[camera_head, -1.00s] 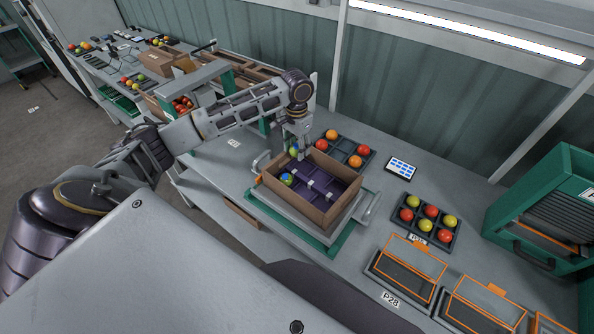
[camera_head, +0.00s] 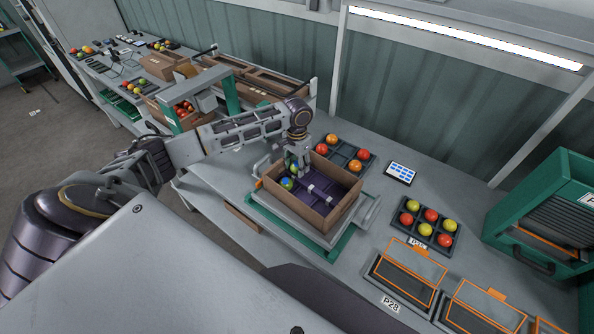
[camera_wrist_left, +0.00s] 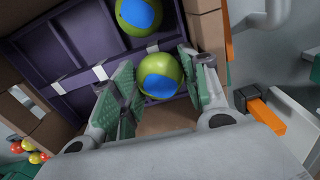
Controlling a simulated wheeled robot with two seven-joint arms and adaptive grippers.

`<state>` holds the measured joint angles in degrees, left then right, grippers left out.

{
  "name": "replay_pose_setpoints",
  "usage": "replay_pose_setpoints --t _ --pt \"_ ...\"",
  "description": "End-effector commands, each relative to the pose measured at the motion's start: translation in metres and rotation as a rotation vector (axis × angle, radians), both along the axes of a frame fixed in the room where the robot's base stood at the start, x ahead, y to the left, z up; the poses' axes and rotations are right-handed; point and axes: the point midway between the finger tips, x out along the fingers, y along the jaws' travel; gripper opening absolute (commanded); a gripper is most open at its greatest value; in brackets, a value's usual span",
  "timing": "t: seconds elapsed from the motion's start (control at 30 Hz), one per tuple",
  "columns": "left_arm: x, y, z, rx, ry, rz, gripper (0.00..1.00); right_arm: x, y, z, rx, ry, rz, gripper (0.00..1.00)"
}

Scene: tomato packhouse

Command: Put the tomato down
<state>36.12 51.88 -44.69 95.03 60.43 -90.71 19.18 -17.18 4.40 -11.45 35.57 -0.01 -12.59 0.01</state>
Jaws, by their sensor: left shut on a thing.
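My left gripper (camera_head: 299,163) is shut on a green tomato with a blue patch (camera_wrist_left: 160,76), which sits between its green finger pads in the left wrist view. The gripper points down at the far left corner of an open cardboard box (camera_head: 321,221) with a purple divided insert (camera_head: 335,188). The held tomato is within the box opening; whether it touches the insert is unclear. A second green tomato with a blue patch (camera_head: 287,184) lies in the box beside it, also seen in the left wrist view (camera_wrist_left: 138,12). My right gripper is not in view.
The box stands on a grey platform (camera_head: 290,222) over a green base. Behind it is a dark tray with red and orange tomatoes (camera_head: 362,154). To the right are a tablet (camera_head: 400,173), a tray of mixed tomatoes (camera_head: 425,229), orange-framed trays (camera_head: 405,275) and a green cabinet (camera_head: 530,225).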

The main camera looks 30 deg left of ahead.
Motion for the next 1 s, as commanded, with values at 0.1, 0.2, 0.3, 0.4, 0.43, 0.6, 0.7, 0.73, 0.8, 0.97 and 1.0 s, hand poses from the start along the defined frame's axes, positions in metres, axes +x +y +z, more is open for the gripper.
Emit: replay_pose_setpoints --t 0.1,0.2,0.3,0.4,0.43,0.6,0.7,0.73,0.8,0.97,1.0 --pt "-0.001 0.000 -0.012 0.001 0.003 0.001 0.33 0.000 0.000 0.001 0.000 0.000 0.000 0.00" --pt "-0.001 0.000 -0.024 0.002 0.004 0.001 0.33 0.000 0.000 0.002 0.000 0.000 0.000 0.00" --pt "-0.002 0.000 -0.032 0.002 0.004 0.001 0.33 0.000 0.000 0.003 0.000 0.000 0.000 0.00" --pt "-0.003 0.001 -0.036 0.002 0.007 0.001 0.33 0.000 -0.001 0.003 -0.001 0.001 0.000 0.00" --pt "-0.003 0.000 -0.037 0.002 0.008 0.001 0.33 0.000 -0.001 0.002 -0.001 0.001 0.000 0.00" --pt "-0.004 0.000 -0.039 0.002 0.012 0.001 0.48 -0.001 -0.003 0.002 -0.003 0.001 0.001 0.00" --pt "-0.004 0.001 -0.040 0.002 0.012 0.001 0.54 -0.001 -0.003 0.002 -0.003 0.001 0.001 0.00" --pt "-0.004 0.001 -0.040 0.003 0.013 0.001 0.54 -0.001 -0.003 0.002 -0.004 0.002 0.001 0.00" --pt "-0.004 0.001 -0.040 0.003 0.013 0.001 0.54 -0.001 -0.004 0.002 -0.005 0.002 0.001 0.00" --pt "-0.004 0.002 -0.040 0.004 0.012 0.001 0.54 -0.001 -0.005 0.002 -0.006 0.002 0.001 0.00" --pt "-0.004 0.002 -0.040 0.004 0.012 0.001 0.54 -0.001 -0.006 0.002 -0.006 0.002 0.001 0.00"
